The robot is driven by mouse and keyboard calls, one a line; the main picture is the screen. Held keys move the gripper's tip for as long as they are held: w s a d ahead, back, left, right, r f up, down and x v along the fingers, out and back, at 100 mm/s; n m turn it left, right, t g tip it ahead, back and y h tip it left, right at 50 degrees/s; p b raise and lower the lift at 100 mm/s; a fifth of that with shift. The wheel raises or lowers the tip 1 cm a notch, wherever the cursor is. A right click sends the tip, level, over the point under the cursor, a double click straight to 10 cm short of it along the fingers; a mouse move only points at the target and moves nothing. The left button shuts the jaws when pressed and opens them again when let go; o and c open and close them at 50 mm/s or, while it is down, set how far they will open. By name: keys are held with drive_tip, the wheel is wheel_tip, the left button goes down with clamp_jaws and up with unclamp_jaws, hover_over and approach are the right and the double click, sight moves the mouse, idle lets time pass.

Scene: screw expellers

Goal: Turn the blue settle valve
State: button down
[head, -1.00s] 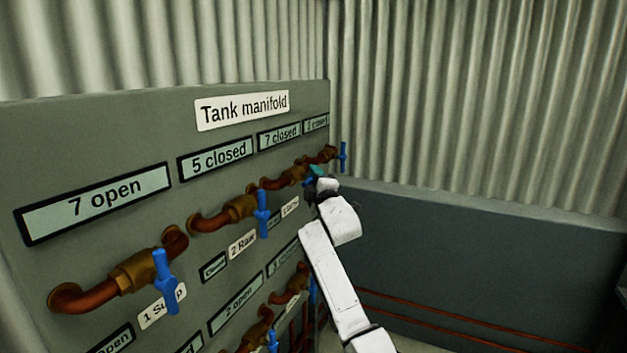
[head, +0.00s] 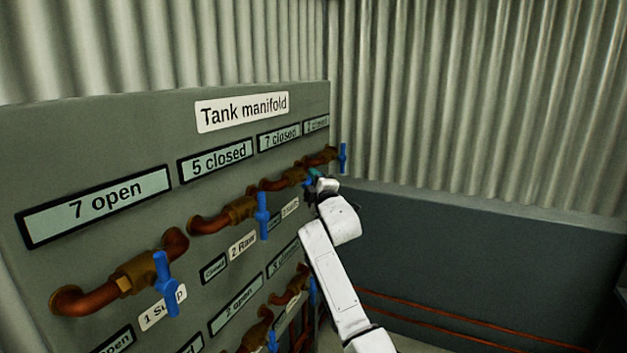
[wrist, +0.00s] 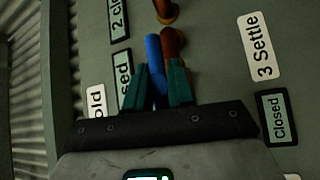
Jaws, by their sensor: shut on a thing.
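The blue settle valve handle (wrist: 153,52) shows in the wrist view between the green fingers of my gripper (wrist: 160,80), which is shut on it. The "3 Settle" label (wrist: 264,46) is to the right of the handle, above a small plate reading "Closed" (wrist: 279,116). In the head view my gripper (head: 312,177) is at the third valve of the upper row, largely hiding its handle. The display above that valve reads "7 closed" (head: 279,138).
That last handle is close to my gripper. A lower valve row is partly hidden by my arm. A corrugated wall (head: 480,100) stands behind.

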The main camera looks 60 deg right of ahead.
drive_tip(key=shift+f+m+g+p, duration=0.1)
drive_tip(key=shift+m+g+p, duration=0.25)
drive_tip(key=shift+p, duration=0.45)
drive_tip(key=shift+m+g+y+p, duration=0.55)
drive_tip(key=shift+m+y+p, duration=0.15)
drive_tip(key=shift+m+p, duration=0.1)
drive_tip(key=m+g+y, duration=0.2)
drive_tip(key=shift+a+f+m+y, duration=0.15)
drive_tip(key=shift+m+y, duration=0.1)
drive_tip(key=shift+y, duration=0.15)
drive_tip(key=shift+m+g+y, duration=0.6)
drive_tip(key=shift+m+y, duration=0.4)
drive_tip(key=shift+y, duration=0.4)
drive_tip(key=shift+a+f, duration=0.1)
drive_tip(key=c, duration=1)
unclamp_jaws()
drive_tip(key=shift+c, duration=0.2)
drive_tip(key=shift+r, duration=0.2)
